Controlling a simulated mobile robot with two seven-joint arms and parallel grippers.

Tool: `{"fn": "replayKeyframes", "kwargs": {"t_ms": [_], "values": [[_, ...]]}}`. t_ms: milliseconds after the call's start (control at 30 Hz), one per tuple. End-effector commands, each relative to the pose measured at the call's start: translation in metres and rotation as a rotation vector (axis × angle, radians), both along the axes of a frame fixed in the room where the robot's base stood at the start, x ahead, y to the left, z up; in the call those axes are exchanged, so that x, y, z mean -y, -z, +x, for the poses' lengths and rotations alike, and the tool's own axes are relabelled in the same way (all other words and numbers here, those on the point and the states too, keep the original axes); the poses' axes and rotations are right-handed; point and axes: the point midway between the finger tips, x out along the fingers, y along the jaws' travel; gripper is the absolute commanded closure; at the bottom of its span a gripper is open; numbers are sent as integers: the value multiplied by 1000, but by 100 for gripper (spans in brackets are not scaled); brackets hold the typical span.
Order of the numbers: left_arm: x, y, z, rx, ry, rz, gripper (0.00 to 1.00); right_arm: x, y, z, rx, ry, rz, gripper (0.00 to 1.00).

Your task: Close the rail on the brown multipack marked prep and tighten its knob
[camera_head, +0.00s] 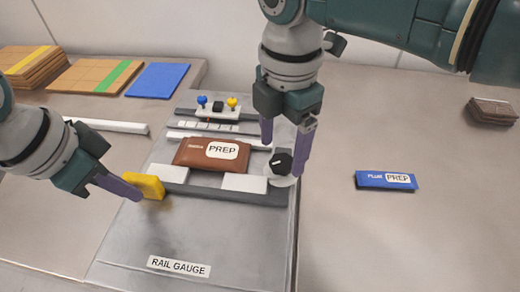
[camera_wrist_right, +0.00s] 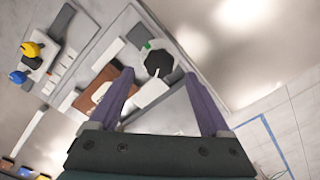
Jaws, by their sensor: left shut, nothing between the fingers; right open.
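The brown multipack (camera_head: 195,154) marked PREP lies flat on the grey rail gauge (camera_head: 170,240), between a back rail and a front rail (camera_head: 210,192) with white blocks. In the right wrist view the brown pack (camera_wrist_right: 95,100) is partly hidden by a finger. The black knob (camera_head: 281,163) sits at the right end of the front rail. My right gripper (camera_head: 284,150) is open, with its fingers around or just above the knob; the knob (camera_wrist_right: 159,63) shows between the fingers in the wrist view. My left gripper (camera_head: 138,192) is shut, its tip against the yellow block (camera_head: 150,186) at the rail's left end.
A dark brown pack (camera_head: 491,111) is at the far right. Cardboard stacks (camera_head: 90,76) and a blue sheet (camera_head: 157,80) lie at the back left. Blue and yellow knobs (camera_head: 217,104) stand at the gauge's back.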

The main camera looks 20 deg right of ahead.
Motion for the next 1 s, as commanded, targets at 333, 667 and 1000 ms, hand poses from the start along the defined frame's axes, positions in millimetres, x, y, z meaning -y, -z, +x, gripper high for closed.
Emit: {"fn": "replayKeyframes", "kwargs": {"t_ms": [333,667,1000], "values": [[1,-1,1,5,0,-3,100,-1,23,0,0,0,1,19],[1,-1,1,5,0,-3,100,0,25,0,1,0,0,20],[1,-1,1,5,0,-3,100,0,24,0,0,1,0,58]]}}
